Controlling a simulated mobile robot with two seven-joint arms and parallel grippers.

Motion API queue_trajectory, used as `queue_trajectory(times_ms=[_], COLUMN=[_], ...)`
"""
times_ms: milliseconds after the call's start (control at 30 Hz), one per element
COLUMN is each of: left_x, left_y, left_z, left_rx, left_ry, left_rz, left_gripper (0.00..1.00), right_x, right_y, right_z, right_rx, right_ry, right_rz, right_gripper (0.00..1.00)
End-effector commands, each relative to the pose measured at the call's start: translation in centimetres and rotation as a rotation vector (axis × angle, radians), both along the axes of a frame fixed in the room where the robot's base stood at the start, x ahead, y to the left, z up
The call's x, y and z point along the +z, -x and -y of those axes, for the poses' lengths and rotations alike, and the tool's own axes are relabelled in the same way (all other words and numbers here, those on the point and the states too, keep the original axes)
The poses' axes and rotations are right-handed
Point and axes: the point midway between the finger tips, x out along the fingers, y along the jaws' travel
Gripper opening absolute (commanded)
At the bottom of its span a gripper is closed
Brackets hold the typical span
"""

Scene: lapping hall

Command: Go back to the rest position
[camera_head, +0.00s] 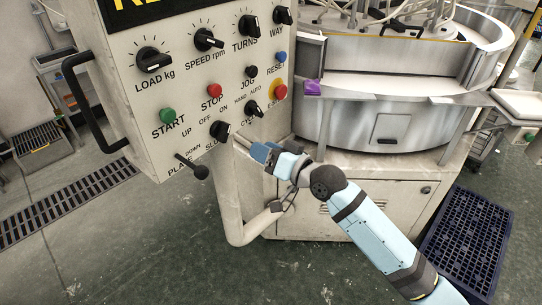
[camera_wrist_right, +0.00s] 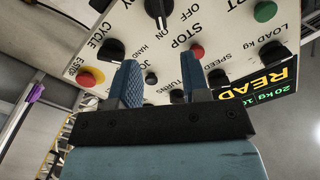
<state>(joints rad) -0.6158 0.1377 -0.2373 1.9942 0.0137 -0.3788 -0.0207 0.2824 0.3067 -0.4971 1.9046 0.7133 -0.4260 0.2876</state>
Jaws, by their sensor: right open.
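My right gripper (camera_head: 240,142) reaches in from the lower right in the head view, in front of the lower edge of the control panel (camera_head: 135,115). In the right wrist view its two blue fingers (camera_wrist_right: 162,82) stand apart with nothing held between them. The black OFF/ON knob (camera_head: 220,130) is just beyond the fingertips in the head view; I cannot tell whether they touch. In the right wrist view a knob (camera_wrist_right: 158,8) by the OFF label sits above the tips. My left gripper is not in view.
A black lever (camera_head: 199,172) sticks out below the panel, close to my right gripper. A pale bent pipe (camera_head: 232,215) stands beneath. The round steel machine (camera_head: 360,120) with a purple item (camera_head: 312,88) is behind. A blue grate (camera_head: 470,235) lies at right.

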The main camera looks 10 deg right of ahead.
Motion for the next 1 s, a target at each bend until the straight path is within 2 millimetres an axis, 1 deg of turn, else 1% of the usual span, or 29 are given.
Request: queue_trajectory(times_ms=[100, 200, 633, 700, 767, 867, 967, 1000], left_x=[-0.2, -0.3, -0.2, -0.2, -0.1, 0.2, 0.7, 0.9], left_y=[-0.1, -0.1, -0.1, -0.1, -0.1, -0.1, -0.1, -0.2], left_z=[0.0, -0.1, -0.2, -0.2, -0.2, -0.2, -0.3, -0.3], left_rx=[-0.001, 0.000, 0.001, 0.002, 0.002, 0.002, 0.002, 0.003], left_ry=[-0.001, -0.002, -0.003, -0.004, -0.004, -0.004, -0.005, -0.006], left_rz=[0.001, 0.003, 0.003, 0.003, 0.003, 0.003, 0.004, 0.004], left_gripper=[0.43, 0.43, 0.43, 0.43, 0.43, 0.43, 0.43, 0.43], right_x=[-0.1, 0.0, 0.0, -0.3, -1.2, -4.2, -8.6, -10.6], right_y=[1.0, 1.3, 1.4, 1.5, 1.9, 3.3, 5.9, 7.2], right_z=[0.9, 1.2, 1.2, 1.3, 1.4, 2.0, 3.1, 3.7], right_rx=[0.000, 0.000, 0.000, -0.004, -0.015, -0.054, -0.111, -0.135], right_ry=[0.001, 0.001, 0.000, 0.004, 0.014, 0.055, 0.128, 0.166], right_rz=[0.001, 0.001, 0.000, -0.003, -0.009, -0.027, -0.056, -0.068], right_gripper=[0.43, 0.43, 0.43, 0.43, 0.43, 0.43, 0.43, 0.43])
